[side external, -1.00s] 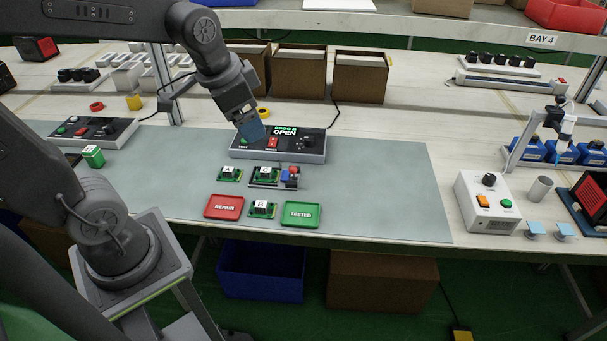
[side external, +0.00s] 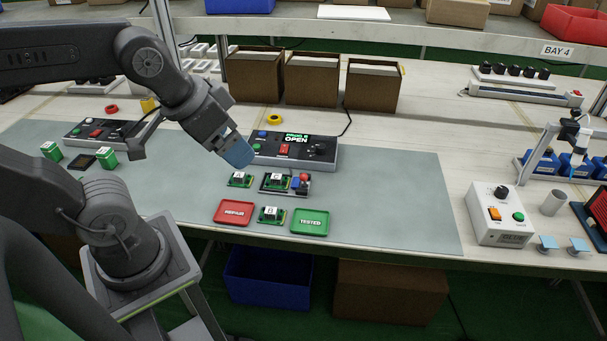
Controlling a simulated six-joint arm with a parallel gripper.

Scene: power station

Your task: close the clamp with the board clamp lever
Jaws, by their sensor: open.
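My gripper (side external: 238,153) has blue fingertips and points down toward the mat, in front of the left end of a grey test panel (side external: 292,151). It appears empty; the gap between the fingers is hidden from this side. The test panel's green display reads OPEN. In front of the panel sits a small dark fixture (side external: 285,184) holding a green board marked C (side external: 276,180). Blue and red parts stand at its right end; the red-topped one (side external: 304,178) may be the clamp lever, too small to be sure. My gripper is up and left of the fixture, apart from it.
Other green boards lie left of the fixture (side external: 240,179) and in front of it (side external: 271,215). A red REPAIR tray (side external: 234,212) and a green TESTED tray (side external: 310,222) stand nearby. Brown boxes (side external: 312,80) stand behind. The mat's right side (side external: 400,200) is clear.

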